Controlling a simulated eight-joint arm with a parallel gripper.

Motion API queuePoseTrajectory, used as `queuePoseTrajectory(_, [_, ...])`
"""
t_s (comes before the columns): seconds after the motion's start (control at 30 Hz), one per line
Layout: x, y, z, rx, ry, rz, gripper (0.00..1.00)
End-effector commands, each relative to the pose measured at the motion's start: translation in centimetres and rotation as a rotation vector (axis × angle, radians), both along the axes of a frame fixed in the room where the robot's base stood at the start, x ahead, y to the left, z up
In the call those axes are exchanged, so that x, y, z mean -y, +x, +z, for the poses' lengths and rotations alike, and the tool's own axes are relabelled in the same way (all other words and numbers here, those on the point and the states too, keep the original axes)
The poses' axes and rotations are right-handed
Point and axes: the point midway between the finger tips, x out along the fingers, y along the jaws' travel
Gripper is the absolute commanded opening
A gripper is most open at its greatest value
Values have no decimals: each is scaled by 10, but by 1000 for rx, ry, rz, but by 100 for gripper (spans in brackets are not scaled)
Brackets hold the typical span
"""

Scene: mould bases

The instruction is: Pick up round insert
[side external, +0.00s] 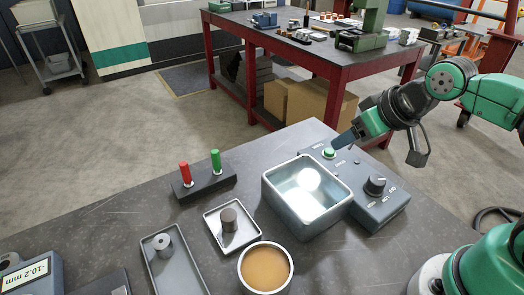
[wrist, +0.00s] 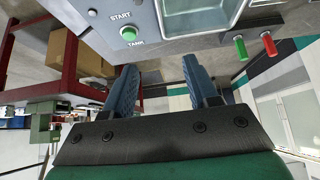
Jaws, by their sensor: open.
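Two small round parts show in the side view, and I cannot tell which is the round insert. A light grey cylinder with a hole in its top (side external: 163,244) stands upright in a long grey tray (side external: 184,275). A dark brown-grey cylinder (side external: 229,220) stands upright in a small square tray (side external: 244,238). My gripper (side external: 337,144) is by the control box's far end, near the green START button (side external: 328,153), well away from both cylinders. In the wrist view my gripper (wrist: 159,72) has its blue fingers apart with nothing between them. Neither cylinder shows there.
A square metal tank (side external: 281,205) with a bright spot inside adjoins the control box (side external: 385,207) with its black knob. A round tan-filled dish (side external: 242,272) sits in front. A dark block (side external: 204,186) holds red and green pegs. A display device (side external: 27,276) stands left.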

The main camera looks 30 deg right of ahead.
Motion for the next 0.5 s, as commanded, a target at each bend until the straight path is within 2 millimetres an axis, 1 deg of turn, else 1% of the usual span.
queuePoseTrajectory(0.07, [0, 0, 0, 0, 0, 0, 54])
queuePoseTrajectory(0.33, [-2, 1, 1, -6, -1, 8, 54])
queuePoseTrajectory(0.43, [-10, 7, 4, -38, -4, 43, 54])
queuePoseTrajectory(0.5, [-21, 15, 6, -79, -8, 87, 54])
